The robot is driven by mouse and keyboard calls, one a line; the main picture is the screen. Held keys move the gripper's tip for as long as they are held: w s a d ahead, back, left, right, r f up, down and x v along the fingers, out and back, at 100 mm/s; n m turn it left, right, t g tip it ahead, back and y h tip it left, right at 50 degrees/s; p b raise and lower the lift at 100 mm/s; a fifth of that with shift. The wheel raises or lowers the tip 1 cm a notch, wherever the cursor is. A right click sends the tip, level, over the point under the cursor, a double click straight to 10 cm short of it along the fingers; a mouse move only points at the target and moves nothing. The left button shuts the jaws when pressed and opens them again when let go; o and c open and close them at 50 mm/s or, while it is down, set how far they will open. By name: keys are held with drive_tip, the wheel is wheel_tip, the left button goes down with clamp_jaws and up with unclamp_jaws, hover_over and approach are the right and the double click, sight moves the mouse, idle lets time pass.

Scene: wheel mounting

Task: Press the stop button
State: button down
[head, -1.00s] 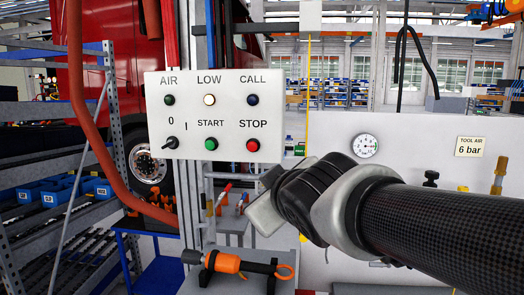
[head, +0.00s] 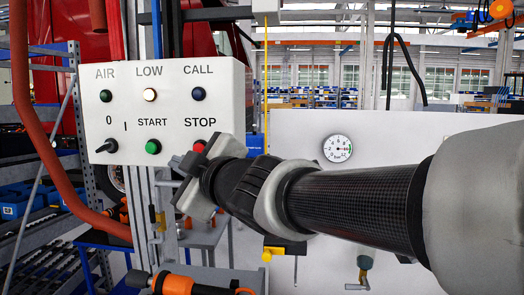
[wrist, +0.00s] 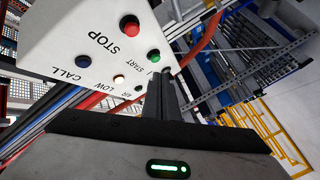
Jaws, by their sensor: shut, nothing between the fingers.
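The white control panel (head: 125,75) hangs at the left of the head view. Its red stop button, under the word STOP, is mostly hidden there behind my gripper (head: 188,172). The wrist view shows the whole red stop button (wrist: 129,26) at the top, with the green START button (wrist: 153,56) below and to its right. My gripper is shut and empty, its fingers (wrist: 164,82) pointing at the panel. In the wrist view the fingertips appear nearer to the green button than to the red one. I cannot tell whether they touch the panel.
The panel also has a black rotary knob (head: 106,146), a lit LOW lamp (head: 150,95) and dark AIR and CALL lamps. An orange hose (head: 22,100) runs down at the left. An orange-and-black tool (head: 175,284) lies below. A pressure gauge (head: 337,148) is on the white wall.

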sight(199, 149)
idle(0.3)
drive_tip(key=w+p, duration=0.2)
drive_tip(key=w, duration=0.6)
drive_tip(key=shift+w+d+p, duration=0.35)
drive_tip(key=shift+w, duration=0.1)
idle(1.7)
drive_tip(key=shift+w, duration=0.3)
drive_tip(key=shift+w+p, duration=0.4)
drive_tip(key=shift+w, duration=0.15)
idle(0.7)
drive_tip(key=shift+s, duration=0.15)
drive_tip(key=shift+s+b, duration=0.35)
drive_tip(key=shift+s, duration=0.4)
drive_tip(key=shift+s, duration=0.1)
